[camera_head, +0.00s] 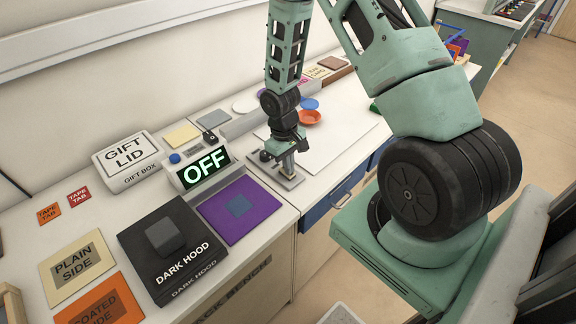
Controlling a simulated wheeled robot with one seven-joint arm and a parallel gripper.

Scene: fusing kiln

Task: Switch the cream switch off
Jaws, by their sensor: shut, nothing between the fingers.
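My gripper (288,168) points down, shut and empty, at a small grey plate (291,183) near the bench's front edge. Its tips are over or on the plate; I cannot tell whether they touch. A dark knob-like part (265,156) shows on the plate just left of the gripper. I cannot pick out the cream switch for certain; the gripper may hide part of what is on the plate. Left of the gripper, a pale box with a lit display (205,167) reads OFF in green-white letters. A blue round button (174,158) is on its top.
A purple board (224,222), a black dark hood (150,262) and a white gift lid (128,153) lie to the left. An orange dish (310,117) and a blue dish (309,103) stand behind the gripper. The white mat (345,130) on the right is mostly clear.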

